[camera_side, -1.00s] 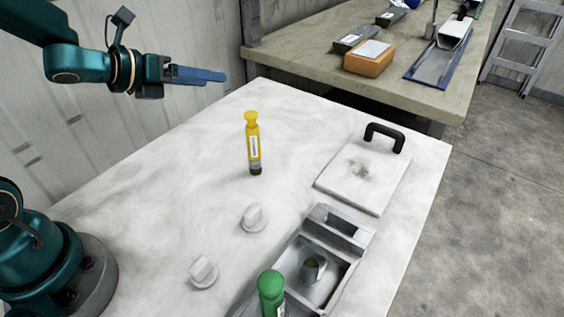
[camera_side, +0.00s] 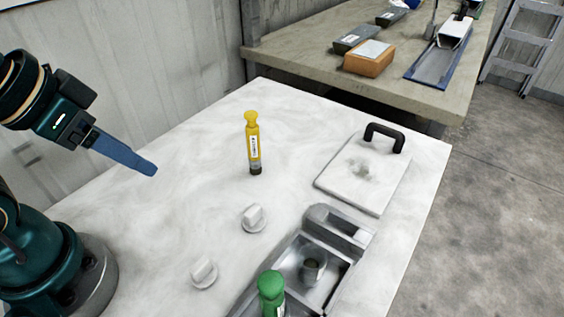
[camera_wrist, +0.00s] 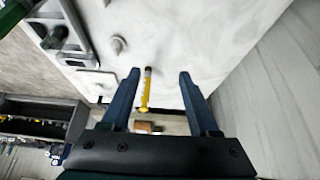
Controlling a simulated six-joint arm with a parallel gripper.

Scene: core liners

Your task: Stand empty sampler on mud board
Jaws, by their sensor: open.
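A yellow sampler (camera_side: 253,145) with a flared top, a pale label and a dark lower end stands upright on the white table. A green-capped sampler (camera_side: 271,292) is at the tray's near side, its lower part cut off. I cannot tell which is empty. The pale mud board (camera_side: 362,172), with a black handle and a small muddy smear, lies flat at the right and looks bare. My gripper (camera_side: 148,170) is open, above the table's left side, pointing down and right. In the wrist view the yellow sampler (camera_wrist: 147,88) appears between the open fingers (camera_wrist: 160,76), apart from them.
A grey metal tray (camera_side: 340,262) holds a small metal cup (camera_side: 313,268). Two white knob-like pieces (camera_side: 254,218) (camera_side: 203,273) sit left of it. The table around the yellow sampler is clear. A bench (camera_side: 410,85) with boxes stands behind.

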